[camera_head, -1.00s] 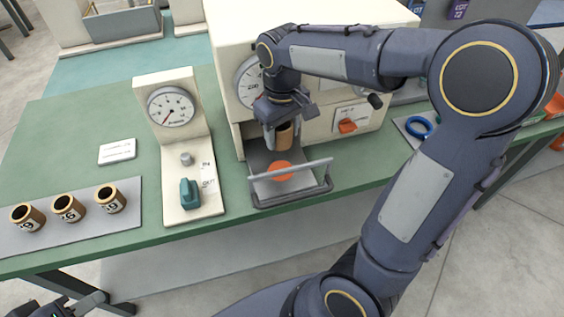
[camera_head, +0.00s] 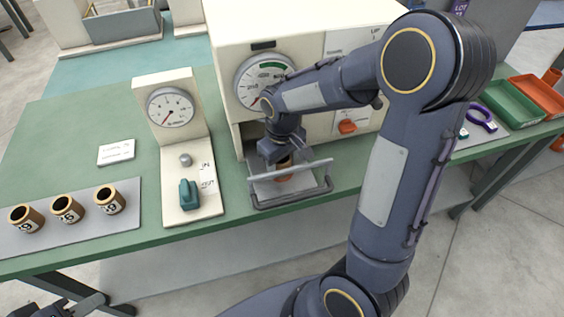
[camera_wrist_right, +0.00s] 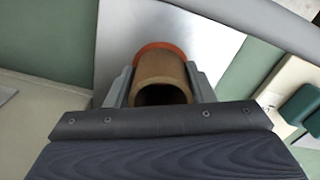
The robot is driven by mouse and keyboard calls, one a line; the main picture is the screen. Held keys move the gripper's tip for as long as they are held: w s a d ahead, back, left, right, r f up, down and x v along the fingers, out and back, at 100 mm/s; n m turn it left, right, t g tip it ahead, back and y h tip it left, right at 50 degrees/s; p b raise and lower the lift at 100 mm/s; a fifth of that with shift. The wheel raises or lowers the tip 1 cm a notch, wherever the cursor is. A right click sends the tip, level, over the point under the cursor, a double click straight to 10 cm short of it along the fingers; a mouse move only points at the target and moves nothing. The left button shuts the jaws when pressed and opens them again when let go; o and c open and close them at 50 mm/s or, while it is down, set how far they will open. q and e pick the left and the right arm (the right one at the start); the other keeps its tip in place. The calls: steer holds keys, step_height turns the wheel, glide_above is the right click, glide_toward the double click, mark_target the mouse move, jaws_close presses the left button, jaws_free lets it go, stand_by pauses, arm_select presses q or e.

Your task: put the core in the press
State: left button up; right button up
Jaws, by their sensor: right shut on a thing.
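The press (camera_head: 225,65) is a large cream box with a gauge and an open bay. A brown hollow core (camera_head: 285,172) is at the front of this bay, above the grey plate (camera_head: 258,185). My right gripper (camera_head: 282,160) comes down from above and is shut on the core. The right wrist view shows the core (camera_wrist_right: 160,68) between the two fingers, over an orange disc (camera_wrist_right: 183,50) on the plate. Whether the core touches the disc is unclear. My left gripper (camera_head: 82,306) is at the bottom left corner, partly cut off, away from the press.
A gauge stand with a teal switch (camera_head: 189,194) is left of the press. Several cores (camera_head: 68,209) stand on a grey mat (camera_head: 130,187) further left. Green and orange trays (camera_head: 512,103) are at the right.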

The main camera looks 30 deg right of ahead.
steer(key=shift+f, duration=0.2)
steer(key=o, duration=0.9)
steer(key=shift+o, duration=0.2)
steer(key=shift+r, duration=0.15)
step_height(320, 180, up, 11)
steer(key=s+a+m+t+y, duration=0.1)
steer(key=s+a+t+y, duration=0.1)
steer(key=s, duration=0.6)
steer(key=s+a+m+t+y, duration=0.1)
steer(key=s+a+m+t, duration=0.1)
steer(key=s, duration=0.6)
steer(key=shift+s+a+r+m+t+y+p, duration=0.2)
steer(key=shift+s+r+m+t+y+p, duration=0.15)
steer(key=shift+t, duration=0.45)
